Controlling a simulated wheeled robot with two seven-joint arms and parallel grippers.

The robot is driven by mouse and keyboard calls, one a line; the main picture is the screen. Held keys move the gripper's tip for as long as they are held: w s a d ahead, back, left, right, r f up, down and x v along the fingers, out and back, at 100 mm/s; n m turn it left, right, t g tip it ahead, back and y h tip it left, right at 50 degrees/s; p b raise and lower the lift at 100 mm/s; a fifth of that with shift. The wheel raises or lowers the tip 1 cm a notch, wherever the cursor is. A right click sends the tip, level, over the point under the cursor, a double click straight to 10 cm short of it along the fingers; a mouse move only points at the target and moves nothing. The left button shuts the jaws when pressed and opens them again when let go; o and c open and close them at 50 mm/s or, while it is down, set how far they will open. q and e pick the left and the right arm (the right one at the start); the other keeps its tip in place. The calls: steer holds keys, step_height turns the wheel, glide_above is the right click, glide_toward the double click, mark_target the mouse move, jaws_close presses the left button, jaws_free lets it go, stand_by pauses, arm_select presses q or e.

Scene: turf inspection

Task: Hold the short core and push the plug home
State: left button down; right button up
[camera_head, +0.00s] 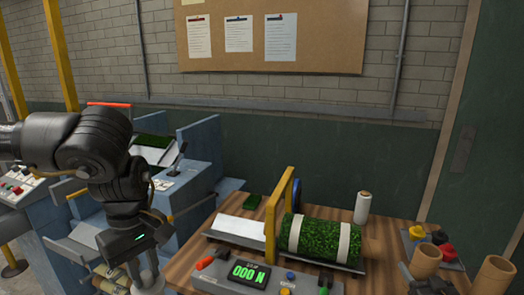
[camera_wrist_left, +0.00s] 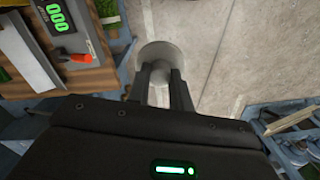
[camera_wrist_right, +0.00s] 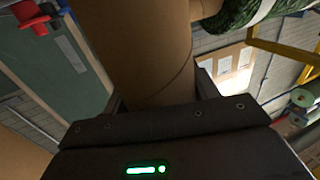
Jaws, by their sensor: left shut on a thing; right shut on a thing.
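My left gripper (camera_head: 146,268) points down left of the workbench in the head view. In the left wrist view its fingers (camera_wrist_left: 162,73) are shut on a pale grey round piece, which I take as the plug (camera_wrist_left: 154,56). The plug also shows below the gripper in the head view (camera_head: 150,283). My right gripper (camera_wrist_right: 160,92) is shut on a brown cardboard tube, which I take as the short core (camera_wrist_right: 140,45). The plug and core are far apart.
On the wooden bench (camera_head: 376,245) a strapped turf roll (camera_head: 319,238) lies beside a yellow frame (camera_head: 277,215). A force readout (camera_head: 248,272) reads 000 N. A white roll (camera_head: 362,208) stands behind; coloured knobs (camera_head: 440,240) sit right. Blue machinery (camera_head: 205,150) stands at left.

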mark_target(151, 292)
arm_select(q)
steer(key=shift+f, duration=3.2)
stand_by(1.0)
arm_select(e)
steer(key=o, duration=1.2)
steer(key=shift+s, duration=0.1)
steer(key=s, duration=1.1)
steer(key=shift+s+a, duration=0.2)
steer(key=shift+s, duration=0.15)
